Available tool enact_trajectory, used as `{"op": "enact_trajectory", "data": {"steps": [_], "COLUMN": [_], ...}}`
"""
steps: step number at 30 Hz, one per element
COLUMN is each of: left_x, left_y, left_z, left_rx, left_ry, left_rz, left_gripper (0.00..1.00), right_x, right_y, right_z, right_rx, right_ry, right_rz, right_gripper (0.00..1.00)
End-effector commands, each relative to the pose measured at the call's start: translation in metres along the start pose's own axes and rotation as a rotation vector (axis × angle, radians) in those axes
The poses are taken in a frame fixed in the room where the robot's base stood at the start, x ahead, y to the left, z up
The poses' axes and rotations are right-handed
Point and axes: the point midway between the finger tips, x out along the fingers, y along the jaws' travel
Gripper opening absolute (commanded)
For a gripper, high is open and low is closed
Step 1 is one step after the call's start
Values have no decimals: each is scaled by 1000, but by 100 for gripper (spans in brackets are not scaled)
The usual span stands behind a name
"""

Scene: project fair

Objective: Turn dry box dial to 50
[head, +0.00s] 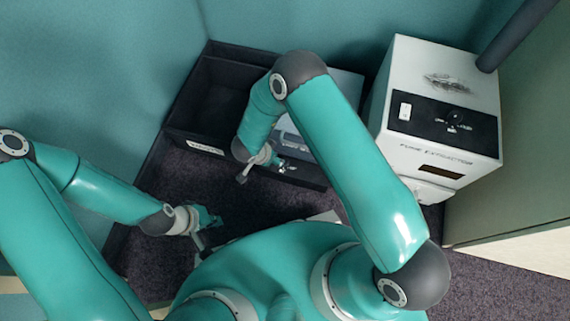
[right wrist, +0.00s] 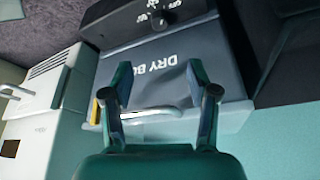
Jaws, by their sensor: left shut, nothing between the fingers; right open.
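The dry box (right wrist: 150,62) is a grey box with upside-down "DRY BO" lettering in the right wrist view. Its black dial (right wrist: 158,20) is on a dark panel with white numbers at the top edge; the setting cannot be read. In the head view the dry box (head: 290,136) is largely hidden behind my right arm. My right gripper (right wrist: 158,76) is open and empty, its fingers pointing toward the lettered face, apart from the dial. It also shows in the head view (head: 268,162), in front of the box. My left gripper (head: 207,228) is shut and empty, low at left.
A white fume extractor (head: 435,105) with a black control panel stands right of the dry box. A dark open bin (head: 205,85) stands at its left. A metal handle (right wrist: 150,113) crosses the box's lid. Dark carpet (head: 190,180) is clear in front.

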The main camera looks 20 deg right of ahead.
Motion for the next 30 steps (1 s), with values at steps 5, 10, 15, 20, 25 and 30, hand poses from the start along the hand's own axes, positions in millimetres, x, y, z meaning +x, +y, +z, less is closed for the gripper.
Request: {"op": "enact_trajectory", "data": {"steps": [5,10,15,20,25,30], "left_x": [8,22,37,50,61,65], "left_y": [-3,-8,-13,-18,-22,-24], "left_z": [0,0,0,0,0,0], "left_rx": [0,0,0,0,0,0], "left_ry": [1,0,0,0,0,0], "left_rz": [0,0,0,0,0,0], "left_gripper": [0,0,0,0,0,0], "right_x": [19,51,89,123,150,164], "right_y": [0,1,2,1,1,0], "right_z": [2,2,3,3,2,2], "right_rx": [5,5,5,4,4,3], "right_ry": [0,0,-1,0,0,0], "right_rz": [5,5,5,5,3,2], "right_gripper": [59,59,59,59,59,59]}}
